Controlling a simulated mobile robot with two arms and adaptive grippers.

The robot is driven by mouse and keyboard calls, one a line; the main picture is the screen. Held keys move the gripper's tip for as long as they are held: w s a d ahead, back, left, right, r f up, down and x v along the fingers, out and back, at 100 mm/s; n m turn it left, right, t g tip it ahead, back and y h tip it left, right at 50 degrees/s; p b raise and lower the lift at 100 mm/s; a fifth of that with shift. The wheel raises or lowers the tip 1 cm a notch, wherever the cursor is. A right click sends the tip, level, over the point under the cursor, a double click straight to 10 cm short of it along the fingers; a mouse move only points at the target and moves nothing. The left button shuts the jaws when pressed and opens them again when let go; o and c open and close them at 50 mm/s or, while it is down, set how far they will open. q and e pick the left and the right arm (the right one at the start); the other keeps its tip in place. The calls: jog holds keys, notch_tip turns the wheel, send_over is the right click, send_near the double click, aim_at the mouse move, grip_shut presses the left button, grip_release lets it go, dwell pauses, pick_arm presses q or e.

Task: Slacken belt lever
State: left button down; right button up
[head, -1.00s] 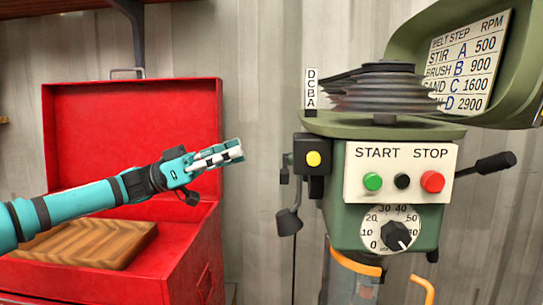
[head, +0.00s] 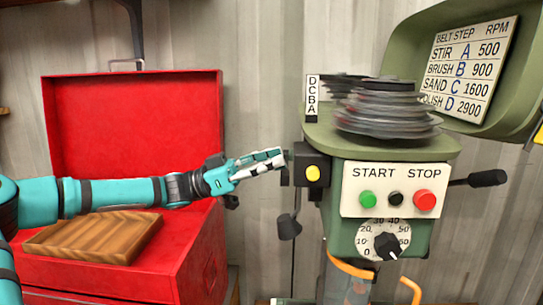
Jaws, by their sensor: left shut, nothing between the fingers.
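The green drill-press head (head: 345,225) stands at right of centre. A black-handled lever (head: 486,178) sticks out from its right side. I cannot tell for sure which part is the belt lever. The stepped grey pulley (head: 388,112) sits on top, with a second dark pulley (head: 342,84) partly behind it. My left gripper (head: 277,157) is shut and empty, just left of the black box with a yellow button (head: 313,173). Whether its fingertips touch the machine is unclear. My right gripper is not in view.
The open green cover (head: 515,75) bears a belt-step chart.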

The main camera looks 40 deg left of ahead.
pick_arm(q)
jog(key=shift+d+f, duration=0.1)
jog(key=shift+d, duration=0.05)
notch_tip(320, 180, down, 9)
jog(key=m+g+h+b, duration=0.1)
jog(key=m+g+b, duration=0.3)
jog(key=m+b, duration=0.6)
jog(key=shift+w+a+f+b, duration=0.25)
jog(key=shift+w+b, duration=0.2)
jog(key=shift+b, duration=3.15)
jog(key=shift+a+r+h, duration=0.1)
jog(key=shift+h, duration=0.2)
